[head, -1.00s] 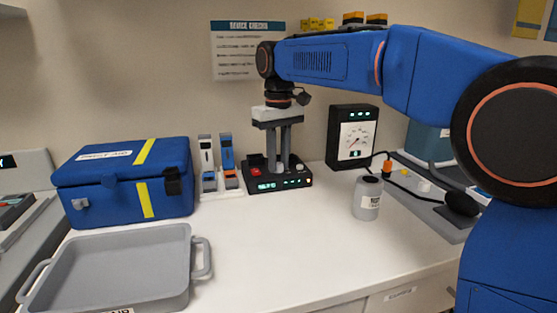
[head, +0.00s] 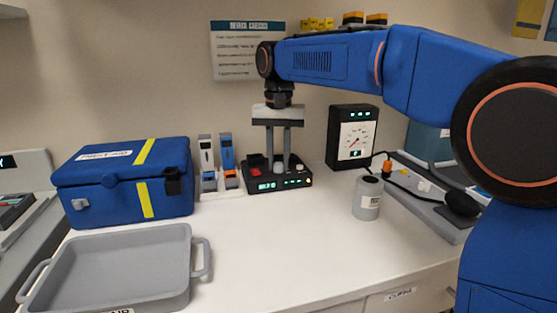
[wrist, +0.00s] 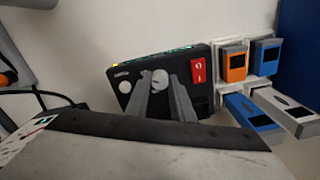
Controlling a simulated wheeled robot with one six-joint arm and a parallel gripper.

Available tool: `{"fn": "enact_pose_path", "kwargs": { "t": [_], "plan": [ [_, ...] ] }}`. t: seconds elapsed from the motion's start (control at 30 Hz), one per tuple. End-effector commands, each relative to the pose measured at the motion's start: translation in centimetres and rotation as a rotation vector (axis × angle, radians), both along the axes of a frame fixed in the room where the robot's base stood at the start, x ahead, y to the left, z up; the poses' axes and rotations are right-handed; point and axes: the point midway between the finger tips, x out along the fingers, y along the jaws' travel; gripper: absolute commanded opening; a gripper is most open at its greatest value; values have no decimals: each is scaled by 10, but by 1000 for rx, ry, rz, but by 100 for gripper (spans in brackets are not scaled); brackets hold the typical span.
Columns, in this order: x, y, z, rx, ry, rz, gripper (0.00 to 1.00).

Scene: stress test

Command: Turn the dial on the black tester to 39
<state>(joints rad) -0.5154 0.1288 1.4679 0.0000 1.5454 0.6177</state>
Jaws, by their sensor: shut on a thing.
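The black tester (head: 291,184) is a low black box on the counter with a green lit display (head: 266,186), too small to read surely, and a red switch (head: 256,172). Its pale round dial (wrist: 160,78) shows between my fingertips in the wrist view. My gripper (head: 279,166) points straight down from above the tester and is shut on the dial. In the wrist view its two grey fingers (wrist: 161,85) stand on either side of the dial. Any pointer or scale mark on the dial is hidden or too small to tell.
A black gauge box (head: 352,137) and a grey jar (head: 367,198) stand to the right. A grey tray (head: 110,265) lies front left. The middle counter is clear.

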Motion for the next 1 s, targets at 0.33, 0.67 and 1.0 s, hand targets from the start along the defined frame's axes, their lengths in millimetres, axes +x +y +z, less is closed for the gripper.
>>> {"fn": "enact_pose_path", "kwargs": {
  "t": [0.33,0.67,1.0],
  "plan": [
    [1,0,1,2,-3,-27,0],
    [1,0,1,1,-3,-26,40],
    [0,0,3,1,-1,-26,40]
  ]
}}
